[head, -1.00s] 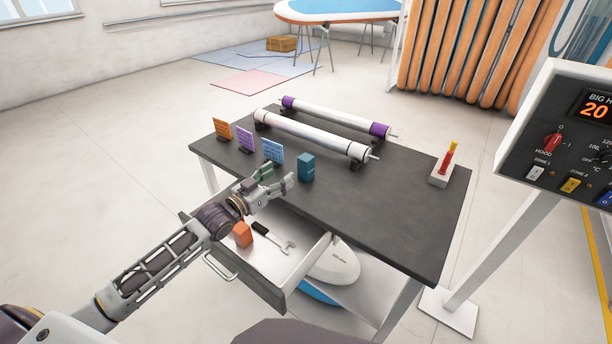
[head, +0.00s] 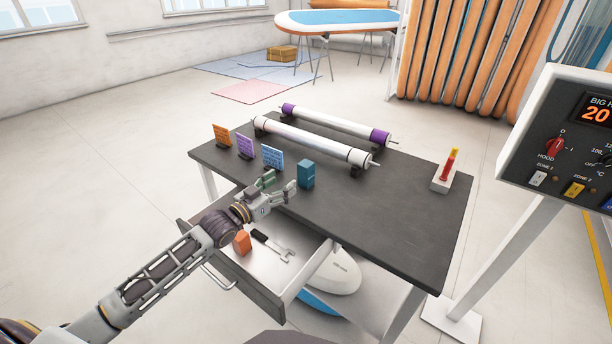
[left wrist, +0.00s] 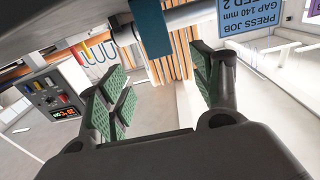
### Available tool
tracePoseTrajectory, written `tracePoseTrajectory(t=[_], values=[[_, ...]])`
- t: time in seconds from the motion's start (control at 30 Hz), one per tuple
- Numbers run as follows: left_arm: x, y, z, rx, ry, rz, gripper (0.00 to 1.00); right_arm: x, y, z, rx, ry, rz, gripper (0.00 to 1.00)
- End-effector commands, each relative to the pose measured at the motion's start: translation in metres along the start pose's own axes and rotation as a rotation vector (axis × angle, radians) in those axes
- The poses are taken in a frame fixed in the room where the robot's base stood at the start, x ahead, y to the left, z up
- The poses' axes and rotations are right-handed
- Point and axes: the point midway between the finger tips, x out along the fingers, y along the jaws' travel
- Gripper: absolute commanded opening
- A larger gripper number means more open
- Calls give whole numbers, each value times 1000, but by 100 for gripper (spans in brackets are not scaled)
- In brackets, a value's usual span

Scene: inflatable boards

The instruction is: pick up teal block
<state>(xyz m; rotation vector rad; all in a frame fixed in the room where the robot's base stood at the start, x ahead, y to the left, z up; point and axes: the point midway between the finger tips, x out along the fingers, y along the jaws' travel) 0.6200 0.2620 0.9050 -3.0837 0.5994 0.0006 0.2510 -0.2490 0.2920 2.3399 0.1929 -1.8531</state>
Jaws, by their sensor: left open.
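The teal block (head: 306,174) stands upright on the dark tabletop (head: 390,215), near its front edge. My left gripper (head: 279,185) is open and empty, just to the left of the block, with its fingers pointing towards it. In the left wrist view the teal block (left wrist: 152,30) shows at the top, between the two green-padded fingers of the open left gripper (left wrist: 160,80) and beyond them. I see no contact between fingers and block. My right gripper is not in view.
Orange (head: 222,134), purple (head: 245,146) and blue (head: 272,158) cards stand left of the block. Two rollers (head: 310,142) lie behind it. An open drawer (head: 265,293) below the arm holds an orange block (head: 242,242) and a tool. A control panel (head: 575,140) stands right.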

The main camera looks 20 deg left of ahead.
Motion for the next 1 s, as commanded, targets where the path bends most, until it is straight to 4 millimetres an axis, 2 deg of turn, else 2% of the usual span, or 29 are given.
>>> tracePoseTrajectory(t=[1.0], values=[[64, 0, -1, -1, 2, 1, 65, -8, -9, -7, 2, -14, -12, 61]])
